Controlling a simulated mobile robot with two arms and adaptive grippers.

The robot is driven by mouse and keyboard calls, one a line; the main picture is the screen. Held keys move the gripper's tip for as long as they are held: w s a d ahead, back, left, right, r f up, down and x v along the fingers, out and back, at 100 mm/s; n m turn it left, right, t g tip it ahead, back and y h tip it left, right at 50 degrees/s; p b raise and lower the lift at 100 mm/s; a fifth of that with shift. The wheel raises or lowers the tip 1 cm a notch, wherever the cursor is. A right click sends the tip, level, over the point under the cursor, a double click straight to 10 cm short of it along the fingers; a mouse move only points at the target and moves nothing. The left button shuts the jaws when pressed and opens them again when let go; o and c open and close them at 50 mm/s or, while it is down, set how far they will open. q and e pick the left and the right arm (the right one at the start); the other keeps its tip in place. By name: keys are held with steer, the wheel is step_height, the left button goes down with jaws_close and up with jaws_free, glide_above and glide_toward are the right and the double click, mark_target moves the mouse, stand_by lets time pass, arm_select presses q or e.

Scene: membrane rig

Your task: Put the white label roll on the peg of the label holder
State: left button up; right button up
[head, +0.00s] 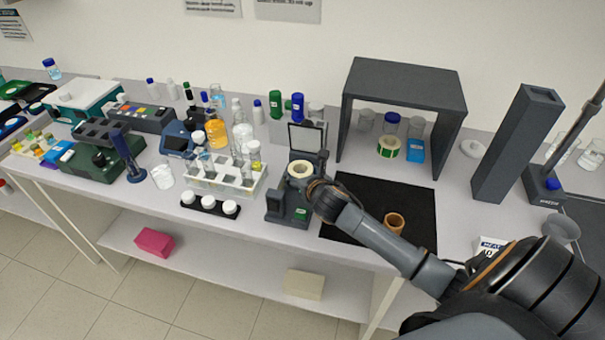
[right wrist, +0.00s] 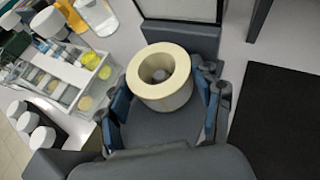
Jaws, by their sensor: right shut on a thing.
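The white label roll (head: 300,169) is a cream-white ring at the label holder (head: 287,208), a dark grey device with a raised panel at its back. My right gripper (head: 314,186) is shut on the roll. In the right wrist view the roll (right wrist: 160,78) sits between the blue-padded fingers (right wrist: 163,98), its open hole facing the camera. Something grey shows inside the hole, perhaps the peg. I cannot tell whether the roll rests on the holder or hangs just above it. My left gripper is not in view.
A tube rack (head: 225,182) and white-capped bottles (head: 210,205) stand left of the holder. A black mat (head: 412,205) with an orange-brown roll (head: 394,223) lies to the right.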

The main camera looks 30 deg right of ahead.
steer(key=shift+f, duration=0.35)
steer(key=o, duration=1.2)
steer(key=shift+c, duration=0.2)
steer(key=v, duration=1.2)
